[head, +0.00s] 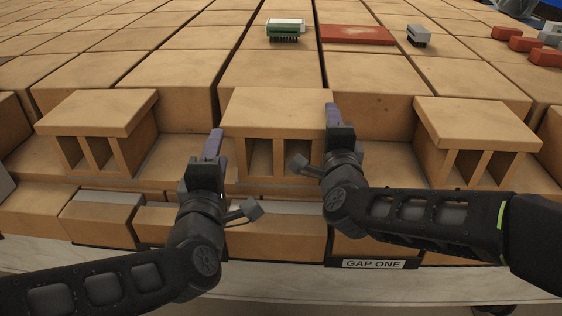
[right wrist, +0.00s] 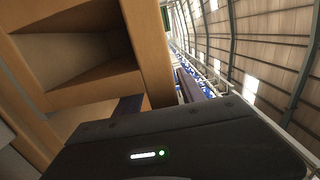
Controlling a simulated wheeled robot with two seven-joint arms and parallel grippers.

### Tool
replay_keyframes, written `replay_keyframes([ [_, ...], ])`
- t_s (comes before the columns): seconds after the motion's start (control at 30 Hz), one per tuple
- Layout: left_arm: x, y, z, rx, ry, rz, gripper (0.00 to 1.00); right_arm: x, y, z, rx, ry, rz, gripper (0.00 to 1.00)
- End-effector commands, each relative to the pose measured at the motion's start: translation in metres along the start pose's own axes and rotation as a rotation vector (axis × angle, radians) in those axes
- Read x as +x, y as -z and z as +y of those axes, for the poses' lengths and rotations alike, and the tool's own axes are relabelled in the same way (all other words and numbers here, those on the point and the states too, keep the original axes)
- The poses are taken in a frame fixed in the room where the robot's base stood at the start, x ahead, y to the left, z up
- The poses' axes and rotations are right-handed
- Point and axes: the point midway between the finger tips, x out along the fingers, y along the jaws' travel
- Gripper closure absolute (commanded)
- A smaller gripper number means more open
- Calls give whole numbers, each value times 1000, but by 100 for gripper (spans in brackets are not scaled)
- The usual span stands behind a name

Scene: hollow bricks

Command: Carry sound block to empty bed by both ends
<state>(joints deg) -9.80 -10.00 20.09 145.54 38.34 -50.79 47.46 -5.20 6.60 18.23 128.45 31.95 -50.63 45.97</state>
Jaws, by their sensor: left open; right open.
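Three tan hollow blocks stand on a stepped brick course in the head view: a left block (head: 98,112), a middle block (head: 277,112) and a right block (head: 478,125). My left gripper (head: 213,147) is open at the left end of the middle block. My right gripper (head: 333,118) is open at its right end. Whether the finger pads touch the block cannot be told. In the right wrist view a hollow block (right wrist: 149,55) with open chambers fills the left side. No crack shows on the visible faces. Which bed is empty cannot be told.
A label reading GAP ONE (head: 372,264) is on the front edge, right of centre. Grey strips (head: 108,197) lie on lower bricks.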

Motion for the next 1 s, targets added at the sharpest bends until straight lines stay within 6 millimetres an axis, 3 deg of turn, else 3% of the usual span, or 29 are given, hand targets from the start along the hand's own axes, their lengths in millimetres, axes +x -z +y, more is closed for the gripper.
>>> replay_keyframes([
  [0.3,0,0,0,0,0,0,53,-65,0,-2,-1,4,-2,53],
  [0.5,0,0,0,0,0,0,53,-93,0,-1,0,3,-2,53],
  [1.0,0,0,0,0,0,0,53,-98,0,0,0,0,-1,53],
])
